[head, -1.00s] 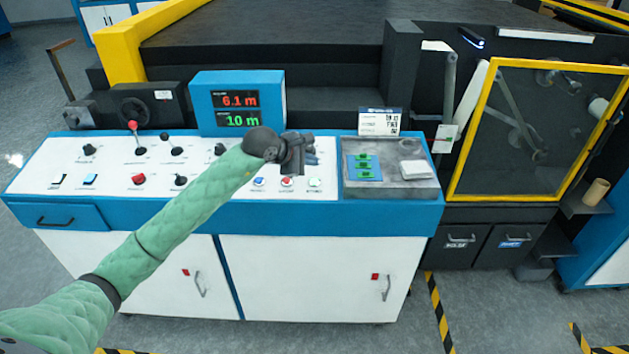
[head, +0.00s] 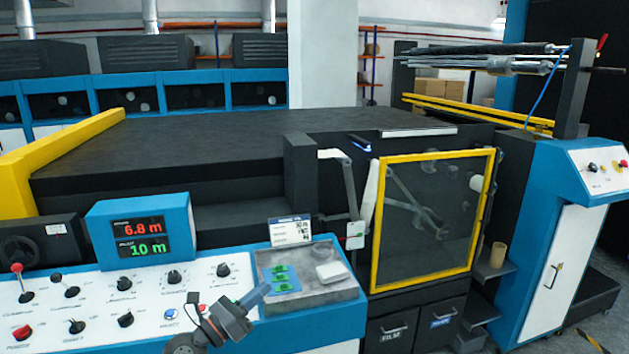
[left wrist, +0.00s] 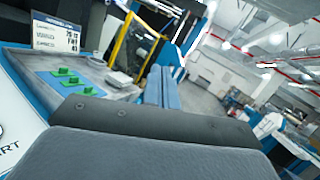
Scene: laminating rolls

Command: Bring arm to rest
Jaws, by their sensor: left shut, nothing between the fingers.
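My left gripper (head: 255,296) is at the bottom middle of the head view, above the right end of the control panel (head: 95,291) and close to the grey tray (head: 338,290). Its fingers are shut with nothing between them and point up and to the right. In the left wrist view its closed fingers (left wrist: 160,88) show beyond the dark palm. Most of the left arm is below the head view's edge. My right gripper is not in view.
The tray holds green pieces (head: 281,279) and a white block (head: 332,272). A display (head: 141,238) reads 6.8 m above 10 m. A yellow-framed guard door (head: 433,221) stands right of the panel. A brown roll core (head: 497,254) sits on a side shelf.

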